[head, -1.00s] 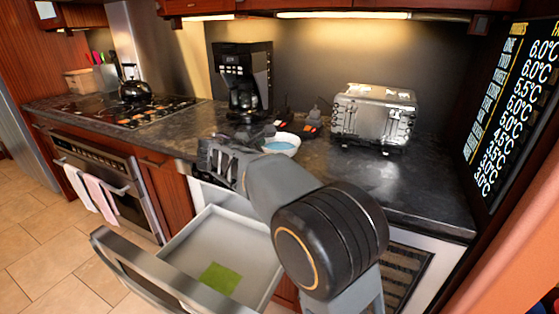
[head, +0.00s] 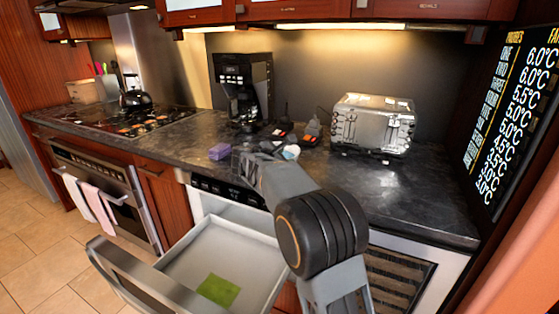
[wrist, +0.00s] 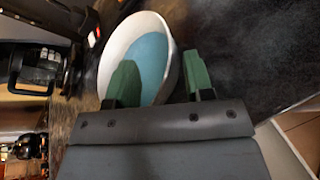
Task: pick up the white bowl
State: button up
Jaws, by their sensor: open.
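The white bowl (wrist: 143,48), with a pale blue inside, stands on the dark counter in front of my gripper (wrist: 158,76) in the wrist view. My gripper is open with green fingertips. The left finger overlaps the bowl's inside in the picture and the right finger lies just outside its right rim. I cannot tell whether either touches it. In the head view, my gripper (head: 256,158) hides most of the bowl (head: 291,152); only a small white part shows.
The microwave drawer (head: 178,262) stands open below the counter, with a green flat item (head: 218,290) inside. A purple block (head: 219,151) lies left of my gripper. A coffee maker (head: 243,88) and a toaster (head: 373,124) stand behind. The counter's right part is clear.

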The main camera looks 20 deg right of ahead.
jog(key=shift+x, duration=1.25)
jog(key=shift+a, duration=0.1)
jog(key=shift+f, duration=0.1)
grip_shut()
